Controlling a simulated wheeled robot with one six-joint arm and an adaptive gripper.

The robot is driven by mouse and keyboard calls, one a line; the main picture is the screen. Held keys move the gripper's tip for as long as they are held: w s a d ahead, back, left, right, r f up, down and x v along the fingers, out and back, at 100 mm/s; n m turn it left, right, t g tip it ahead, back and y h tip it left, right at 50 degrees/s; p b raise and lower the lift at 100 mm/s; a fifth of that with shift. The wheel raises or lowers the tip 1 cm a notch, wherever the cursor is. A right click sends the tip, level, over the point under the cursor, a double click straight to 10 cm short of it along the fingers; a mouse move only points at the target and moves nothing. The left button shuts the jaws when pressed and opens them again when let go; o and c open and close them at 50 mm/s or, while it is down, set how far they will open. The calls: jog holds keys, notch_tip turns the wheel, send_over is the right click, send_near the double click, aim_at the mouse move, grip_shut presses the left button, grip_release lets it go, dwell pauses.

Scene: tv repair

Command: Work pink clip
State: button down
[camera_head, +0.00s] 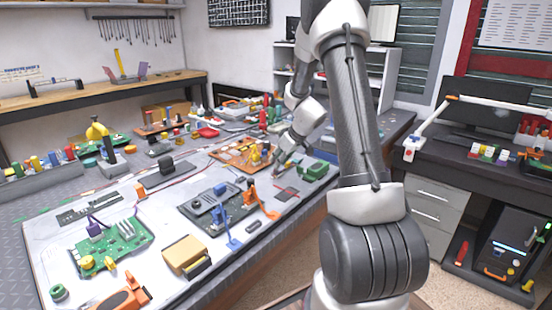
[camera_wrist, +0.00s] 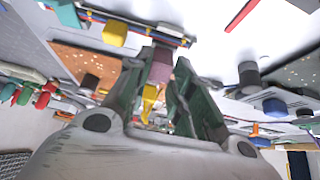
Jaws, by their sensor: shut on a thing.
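My gripper (camera_wrist: 161,62) is shut on the pink clip (camera_wrist: 160,72), a small dull pink block between its two dark green fingertips in the wrist view. In the head view my gripper (camera_head: 279,165) is low over the right part of the work mat, beside the orange board (camera_head: 232,151). The clip is too small and too covered to make out there. I cannot tell whether the clip touches a surface or another part.
A green block (camera_head: 315,172) lies close to the right of my gripper. A dark board (camera_head: 215,208) with blue and orange levers (camera_head: 262,200) lies in front. A green circuit board (camera_head: 112,247) and a tan box (camera_head: 185,256) are nearer. Bare white mat (camera_head: 165,225) shows between them.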

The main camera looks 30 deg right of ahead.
jog(key=s+t, duration=0.1)
jog(key=t, duration=0.1)
jog(key=s+d+f+t+y, duration=0.1)
jog(key=shift+f+t, duration=0.2)
jog(key=shift+t, duration=0.2)
jog(key=shift+s+d+f+t+y, duration=0.1)
jog(key=shift+s+f+t+y, duration=0.25)
jog(key=shift+t, duration=0.4)
jog(key=shift+s+f+t+y, duration=0.2)
jog(key=shift+t+y, duration=0.25)
jog(key=shift+t, duration=0.3)
jog(key=c, duration=1.2)
grip_release()
jog(key=shift+w, duration=0.1)
jog(key=shift+c, duration=0.2)
jog(key=v, duration=1.2)
